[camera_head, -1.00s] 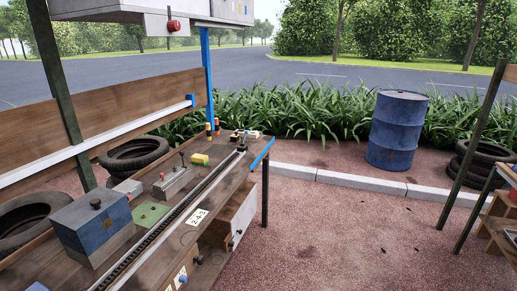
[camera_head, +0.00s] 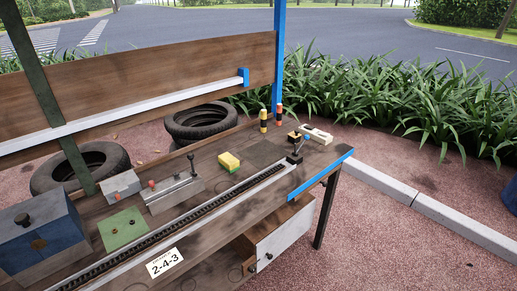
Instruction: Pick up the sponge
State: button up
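A small yellow block with a greenish lower layer, which looks like the sponge (camera_head: 229,162), lies on the wooden workbench (camera_head: 215,225). It sits behind the dark toothed rail, right of a grey metal fixture, with bare wood around it. Nothing touches it from above. My gripper and arm do not show in this view.
A grey fixture with a lever (camera_head: 173,190), a green plate (camera_head: 123,229) and a blue-grey box (camera_head: 40,235) stand left of the sponge. The toothed rail (camera_head: 190,222) runs in front. Striped posts (camera_head: 264,120) and a lever (camera_head: 295,150) stand to the right.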

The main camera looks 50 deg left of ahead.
aim_at(229, 163)
jog(key=i+u, duration=0.2)
jog(key=i, duration=0.35)
jog(key=i+l+u, duration=0.2)
jog(key=i, duration=0.4)
jog(key=i+l+u, duration=0.15)
jog(key=i, duration=0.4)
jog(key=i+l+u, duration=0.1)
jog(key=i+u, duration=0.15)
jog(key=u, duration=0.15)
jog(key=i+l+u, duration=0.15)
jog(key=u, duration=0.3)
jog(key=i+l+u, duration=0.25)
jog(key=u, duration=0.15)
jog(key=i+l+u, duration=0.15)
jog(key=l+u, duration=0.3)
jog(key=i+l+u, duration=0.1)
jog(key=u, duration=0.3)
jog(key=i+l+u, duration=0.2)
jog(key=l+u, duration=0.3)
jog(key=i+l+u, duration=0.1)
jog(key=l+u, duration=0.9)
jog(key=i+j, duration=0.05)
jog(key=j, duration=0.05)
